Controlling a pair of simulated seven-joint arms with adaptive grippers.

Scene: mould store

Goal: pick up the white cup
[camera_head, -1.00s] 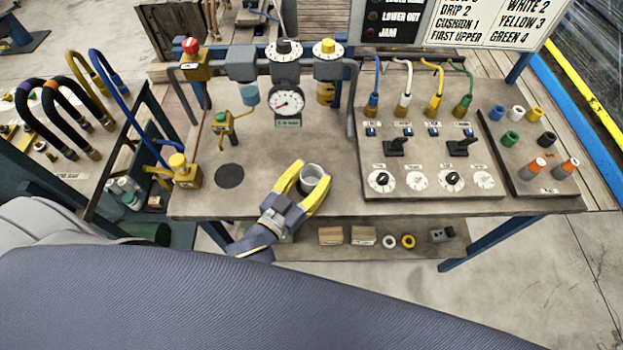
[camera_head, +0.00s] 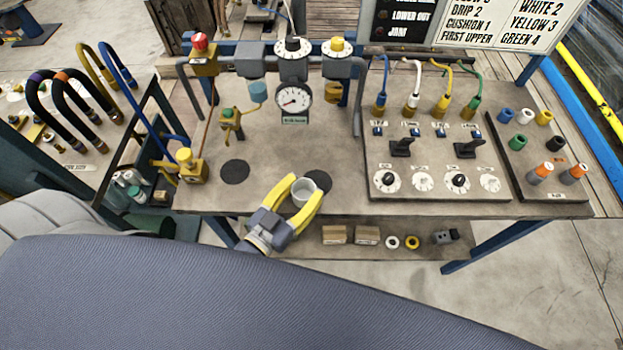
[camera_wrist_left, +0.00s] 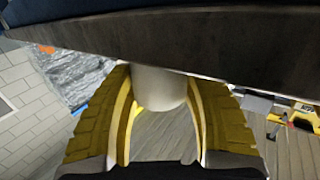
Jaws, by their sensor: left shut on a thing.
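The white cup (camera_head: 303,192) is between the yellow fingers of my left gripper (camera_head: 306,194) near the front edge of the workbench in the head view. The left gripper is shut on it from the near side, with one finger on each side. The cup's open top faces up. A dark round disc (camera_head: 319,181) shows on the bench just behind and to the right of the cup. In the left wrist view the cup (camera_wrist_left: 160,88) sits between both fingers, its upper part cut off by a dark band. My right gripper is not in view.
A second dark disc (camera_head: 235,172) lies bare to the left. A gauge (camera_head: 294,97) stands behind, a yellow-based valve (camera_head: 188,166) at left, and a switch panel (camera_head: 437,185) at right. The bench between cup and gauge is clear. Small blocks lie on a lower shelf (camera_head: 290,246).

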